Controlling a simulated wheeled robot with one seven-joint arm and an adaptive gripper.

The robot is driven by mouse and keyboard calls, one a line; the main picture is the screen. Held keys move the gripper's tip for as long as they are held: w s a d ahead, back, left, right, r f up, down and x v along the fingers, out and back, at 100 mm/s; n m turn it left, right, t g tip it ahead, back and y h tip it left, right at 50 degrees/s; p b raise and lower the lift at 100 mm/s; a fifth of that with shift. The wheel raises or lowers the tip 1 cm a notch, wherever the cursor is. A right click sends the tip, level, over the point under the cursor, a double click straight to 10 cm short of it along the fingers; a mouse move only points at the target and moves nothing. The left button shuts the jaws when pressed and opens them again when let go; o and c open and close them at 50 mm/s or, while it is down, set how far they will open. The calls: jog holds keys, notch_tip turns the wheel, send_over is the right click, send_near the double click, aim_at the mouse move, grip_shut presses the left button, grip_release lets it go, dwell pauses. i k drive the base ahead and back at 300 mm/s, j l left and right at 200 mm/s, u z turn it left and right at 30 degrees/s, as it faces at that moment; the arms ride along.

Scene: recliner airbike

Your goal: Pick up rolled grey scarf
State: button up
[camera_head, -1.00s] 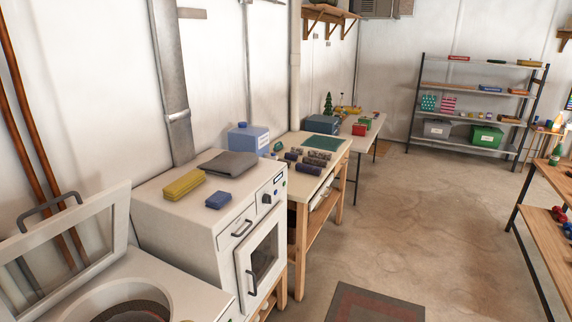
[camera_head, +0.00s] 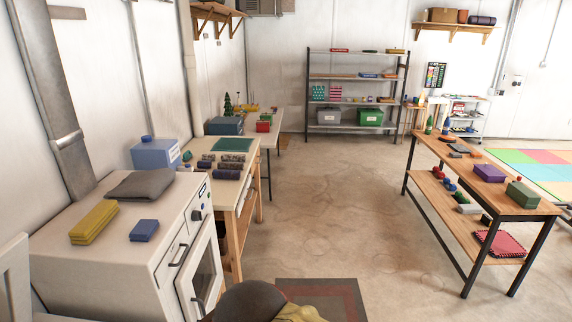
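Several small rolled cloths lie on the wooden table behind the white oven. A greyish one (camera_head: 229,174) is at the front, and another greyish roll (camera_head: 231,157) is farther back. They are too small to tell which is the grey scarf. A flat, folded dark grey cloth (camera_head: 140,184) lies on the white oven's top, and it does not look rolled. A dark roll (camera_head: 482,20) sits on the wall shelf at the top right. My gripper is not recognisable in view.
The white oven (camera_head: 130,255) also holds yellow cloths (camera_head: 93,223) and a blue block (camera_head: 144,231). A two-level wooden table (camera_head: 465,185) stands at right. The concrete floor (camera_head: 335,205) between is clear. A dark rounded thing (camera_head: 250,303) at the bottom is unclear.

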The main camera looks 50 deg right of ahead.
aim_at(220, 166)
jog(key=z, duration=1.15)
jog(key=i+l+u, duration=0.1)
jog(key=i+l, duration=0.15)
jog(key=i, duration=0.45)
jog(key=i+l+u, duration=0.1)
jog(key=i+l, duration=0.2)
jog(key=i, duration=0.35)
jog(key=i+l+u, duration=0.15)
jog(key=i+l, duration=0.2)
jog(key=i, duration=0.3)
jog(key=i+l+u, duration=0.1)
jog(key=i+l, duration=0.35)
jog(key=i, duration=0.2)
jog(key=i+l+u, duration=0.1)
jog(key=i+l, duration=0.4)
jog(key=i, duration=0.15)
